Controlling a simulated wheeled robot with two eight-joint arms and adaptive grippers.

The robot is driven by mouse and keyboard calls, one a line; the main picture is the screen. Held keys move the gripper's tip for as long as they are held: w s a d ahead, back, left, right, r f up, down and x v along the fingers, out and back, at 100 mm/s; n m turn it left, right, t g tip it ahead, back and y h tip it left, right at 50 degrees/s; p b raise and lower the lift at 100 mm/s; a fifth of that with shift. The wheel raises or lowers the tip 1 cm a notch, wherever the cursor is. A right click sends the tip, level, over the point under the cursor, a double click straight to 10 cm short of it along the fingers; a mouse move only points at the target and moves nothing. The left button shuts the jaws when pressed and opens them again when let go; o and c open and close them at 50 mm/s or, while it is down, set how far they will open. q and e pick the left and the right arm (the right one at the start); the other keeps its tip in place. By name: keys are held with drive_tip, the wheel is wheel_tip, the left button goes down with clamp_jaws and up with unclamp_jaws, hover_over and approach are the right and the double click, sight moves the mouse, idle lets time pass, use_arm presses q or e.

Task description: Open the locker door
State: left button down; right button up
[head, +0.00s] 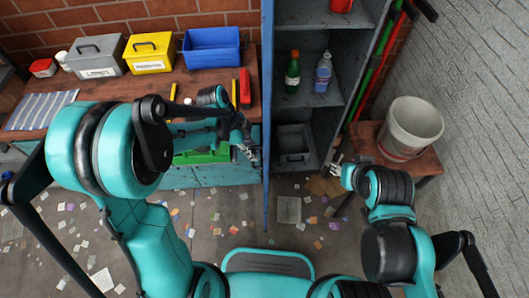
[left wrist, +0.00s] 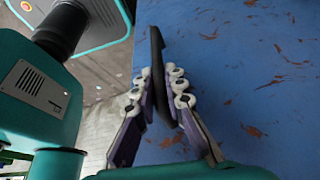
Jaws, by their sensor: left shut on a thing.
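The blue locker door (head: 267,120) stands swung out, seen nearly edge-on in the head view. The grey locker (head: 310,55) behind it shows its open inside with shelves. My left gripper (head: 252,154) is at the door's left side. In the left wrist view its fingers (left wrist: 163,88) are shut on the black door handle (left wrist: 157,65), against the scratched blue door face (left wrist: 240,90). My right gripper (head: 338,165) is in front of the locker's lower right, apart from the door; its finger opening is too small to tell.
A workbench with grey, yellow and blue boxes (head: 211,49) stands left. A white bucket (head: 407,128) sits on a wooden stand right. Papers litter the floor.

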use_arm(q)
drive_tip(key=shift+w+a, duration=0.2)
drive_tip(key=shift+a, duration=1.15)
drive_tip(key=c, duration=1.6)
unclamp_jaws()
drive_tip(key=shift+o, duration=0.2)
drive_tip(key=shift+r, duration=0.1)
drive_tip(key=v, duration=1.1)
drive_tip(key=shift+a+r, duration=0.15)
drive_tip(key=shift+r, duration=0.25)
